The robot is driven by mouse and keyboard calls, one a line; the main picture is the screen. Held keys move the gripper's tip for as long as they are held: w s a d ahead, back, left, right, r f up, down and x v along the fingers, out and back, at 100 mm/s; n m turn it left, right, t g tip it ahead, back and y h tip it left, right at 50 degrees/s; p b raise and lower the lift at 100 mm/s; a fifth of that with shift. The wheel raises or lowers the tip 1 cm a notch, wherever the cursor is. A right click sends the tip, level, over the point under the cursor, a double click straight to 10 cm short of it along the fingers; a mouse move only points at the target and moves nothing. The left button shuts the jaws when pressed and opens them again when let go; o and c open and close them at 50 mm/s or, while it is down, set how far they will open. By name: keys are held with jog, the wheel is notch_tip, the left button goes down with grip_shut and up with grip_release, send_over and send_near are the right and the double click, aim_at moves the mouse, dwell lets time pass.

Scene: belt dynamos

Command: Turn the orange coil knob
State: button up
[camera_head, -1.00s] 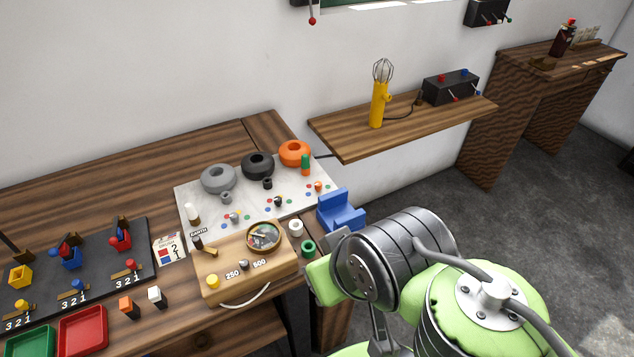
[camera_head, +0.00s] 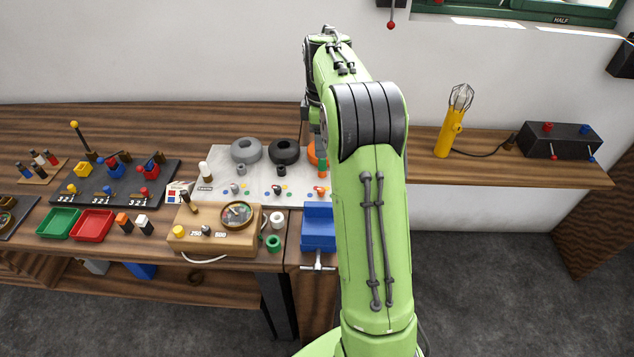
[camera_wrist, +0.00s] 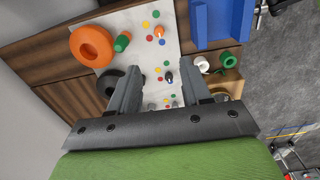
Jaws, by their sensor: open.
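The orange coil (camera_head: 311,153) sits at the right of the white panel (camera_head: 220,160), partly hidden by my arm in the head view. A small orange knob (camera_head: 321,189) is on the panel in front of it. In the wrist view, the orange coil (camera_wrist: 92,46) is at upper left, beside a green and orange post (camera_wrist: 122,42). The orange knob (camera_wrist: 159,32) is near the top, beyond my fingertips. My gripper (camera_wrist: 162,76) is open and empty, with its fingers apart over the panel around the black coil's knob (camera_wrist: 168,77). It touches nothing that I can see.
A blue vise (camera_head: 318,228) stands in front of the panel at right. White (camera_head: 277,220) and green (camera_head: 273,243) rings lie beside the wooden meter box (camera_head: 215,240). Grey (camera_head: 246,150) and black (camera_head: 284,151) coils stand left of the orange coil. A shelf holds a yellow lamp (camera_head: 449,135).

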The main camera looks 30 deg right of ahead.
aim_at(321, 189)
jog(key=f+b, duration=0.2)
jog(key=f, duration=0.6)
jog(key=f+b, duration=0.1)
jog(key=f, duration=0.7)
jog(key=shift+w+d+f+b, duration=0.1)
jog(key=shift+w+f+b, duration=0.1)
jog(key=shift+b, duration=0.15)
jog(key=shift+c, duration=0.2)
jog(key=shift+r, duration=0.1)
grip_shut()
